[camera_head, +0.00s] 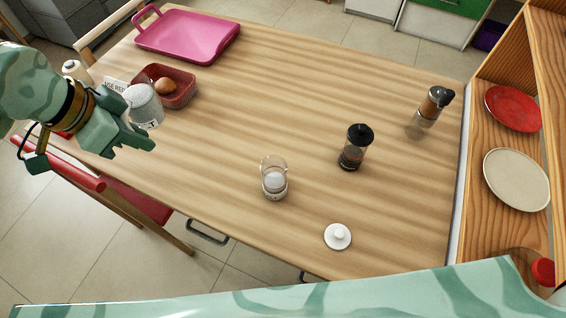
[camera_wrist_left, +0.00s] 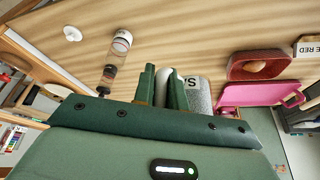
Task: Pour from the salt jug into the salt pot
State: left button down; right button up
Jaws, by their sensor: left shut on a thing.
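The salt jug (camera_head: 146,104) is a white-grey cylinder with black lettering, near the left edge of the table in the head view. My left gripper (camera_head: 143,140) is shut on it; in the wrist view the jug (camera_wrist_left: 198,93) shows right beside the fingers (camera_wrist_left: 163,85). The fingers hide part of it, and I cannot tell if it touches the table. The salt pot (camera_head: 274,181) is a clear open glass with white contents, upright mid-table near the front edge, well apart from the jug. A white knobbed lid (camera_head: 337,236) lies to its right. My right gripper is out of view.
A red bin with a brown item (camera_head: 178,88) stands just behind the jug, with a small sign (camera_head: 115,86) beside it. A pink tray (camera_head: 190,36) lies at the back. A black-topped jar (camera_head: 355,147) and a shaker (camera_head: 429,106) stand right. The table between jug and pot is clear.

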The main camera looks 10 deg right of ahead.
aim_at(274, 169)
jog(key=z, duration=1.45)
jog(key=k+j+z, duration=0.7)
jog(key=k+j, duration=0.15)
jog(key=j, duration=0.25)
